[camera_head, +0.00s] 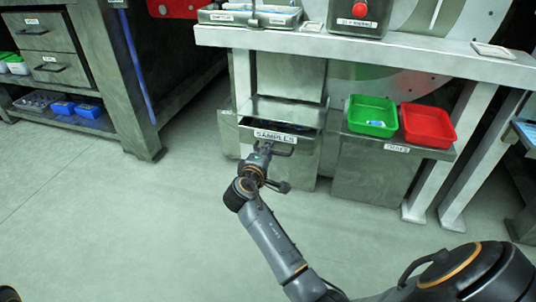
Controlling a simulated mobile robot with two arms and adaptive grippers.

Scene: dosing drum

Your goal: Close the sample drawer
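The sample drawer (303,168) is a metal drawer under the white bench, with a white SAMPLES label on its front. It stands partly pulled out, and a strip of its dark inside shows behind the front. A bar handle (287,152) sits just below the label. My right gripper (267,148) is at the drawer front, by the left part of the handle. Its fingers are small and partly hidden, so I cannot tell whether they are open, shut or touching the handle. My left gripper is not in view.
A green tray (371,129) and a red tray (428,140) stand on a low metal cabinet (372,170) right of the drawer. The white bench (330,45) overhangs the drawer. A dark workbench (130,110) stands at left. The floor (130,225) in front is clear.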

